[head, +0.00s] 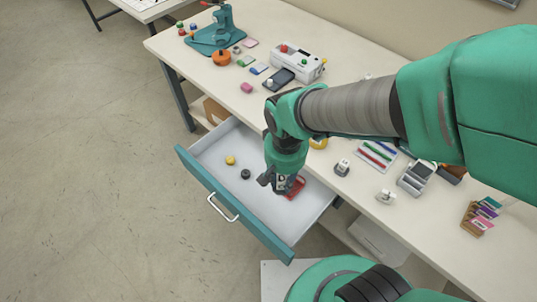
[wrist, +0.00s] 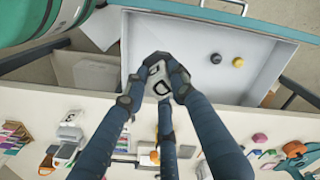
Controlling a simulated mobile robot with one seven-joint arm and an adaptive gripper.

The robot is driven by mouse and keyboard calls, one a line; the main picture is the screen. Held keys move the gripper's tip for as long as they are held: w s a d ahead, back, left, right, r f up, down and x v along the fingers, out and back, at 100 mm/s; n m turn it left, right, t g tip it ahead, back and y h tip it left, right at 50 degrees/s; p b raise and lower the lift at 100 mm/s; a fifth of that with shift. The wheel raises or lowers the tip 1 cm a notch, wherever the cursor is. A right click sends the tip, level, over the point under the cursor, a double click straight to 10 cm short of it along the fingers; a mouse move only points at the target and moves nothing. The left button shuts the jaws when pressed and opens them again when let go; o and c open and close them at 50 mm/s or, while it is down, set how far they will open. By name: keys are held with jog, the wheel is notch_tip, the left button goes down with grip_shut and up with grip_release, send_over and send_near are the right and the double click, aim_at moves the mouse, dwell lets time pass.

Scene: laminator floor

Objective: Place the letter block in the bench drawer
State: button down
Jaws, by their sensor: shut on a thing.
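The bench drawer (head: 268,222) is pulled out, with a teal front and a pale inside. It also shows in the wrist view (wrist: 200,88). My gripper (head: 279,184) is over the right part of the drawer, pointing down. In the wrist view its fingers (wrist: 158,82) are shut on the letter block (wrist: 157,72), a pale grey block with a dark letter that looks like a D. The fingers cover its sides. I cannot tell whether the block touches the drawer floor.
A yellow piece (head: 230,160) and a black piece (head: 245,174) lie in the drawer's left part. A red thing (head: 297,187) shows beside my gripper. The bench top (head: 222,88) carries an orange tape roll (head: 221,58), a white device (head: 300,60) and several small items.

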notch_tip(320, 180, down, 22)
jog(key=shift+r, duration=0.25)
jog(key=shift+w+d+n, duration=0.1)
jog(key=shift+w+n, duration=0.05)
jog(key=shift+n, duration=0.25)
dwell(0.5)
jog(key=b, duration=0.1)
send_over(279, 220)
jog(key=shift+f, duration=3.1)
jog(key=shift+f, duration=0.15)
jog(key=shift+f+b, duration=0.8)
jog(key=shift+f, duration=0.95)
jog(key=shift+f, duration=0.15)
